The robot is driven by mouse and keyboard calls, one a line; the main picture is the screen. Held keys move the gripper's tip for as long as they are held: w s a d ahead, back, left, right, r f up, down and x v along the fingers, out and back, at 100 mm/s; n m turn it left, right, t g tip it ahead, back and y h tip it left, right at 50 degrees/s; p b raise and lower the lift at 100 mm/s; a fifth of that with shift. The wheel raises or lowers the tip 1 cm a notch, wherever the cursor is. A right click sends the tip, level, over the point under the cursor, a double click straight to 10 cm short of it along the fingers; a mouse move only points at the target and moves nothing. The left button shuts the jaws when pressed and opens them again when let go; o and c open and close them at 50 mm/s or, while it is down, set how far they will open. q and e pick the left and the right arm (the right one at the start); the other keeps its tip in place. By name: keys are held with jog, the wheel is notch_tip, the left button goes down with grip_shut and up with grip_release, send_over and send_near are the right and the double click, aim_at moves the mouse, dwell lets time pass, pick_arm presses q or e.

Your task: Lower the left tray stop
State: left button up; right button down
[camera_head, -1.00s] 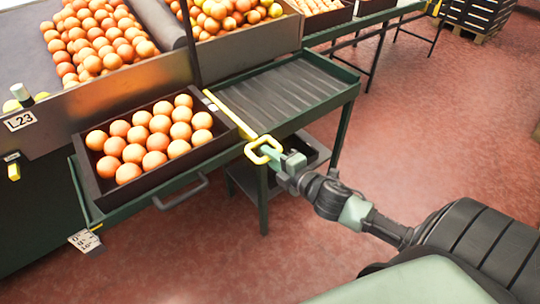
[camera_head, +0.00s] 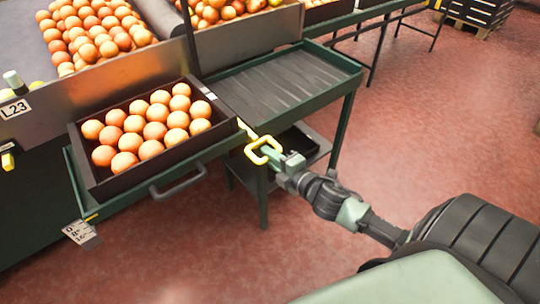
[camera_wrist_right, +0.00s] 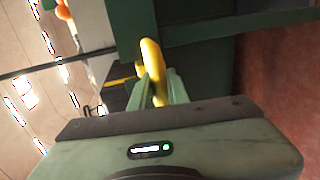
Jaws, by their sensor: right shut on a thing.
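The yellow tray stop has a looped handle (camera_head: 263,150) at the front edge of the green rail frame, and a short piece of its bar (camera_head: 245,128) shows beside the tray's right front corner. My right gripper (camera_head: 277,157) is shut on this handle. In the right wrist view the gripper's green fingers (camera_wrist_right: 162,92) close around the yellow loop (camera_wrist_right: 153,68). A dark tray (camera_head: 160,167) full of oranges stands just left of the stop. Most of the bar is out of sight. My left gripper is not in view.
An empty green roller table (camera_head: 285,84) lies right of the stop. A sorting bin of oranges (camera_head: 95,32) is behind the tray. A dark handle (camera_head: 180,183) juts out at the front. A dark crate (camera_head: 290,145) sits on the lower shelf.

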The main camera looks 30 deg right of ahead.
jog(key=shift+s+f, duration=0.15)
jog(key=shift+f, duration=0.25)
jog(key=c, duration=1.4)
grip_release()
jog(key=shift+r, duration=0.15)
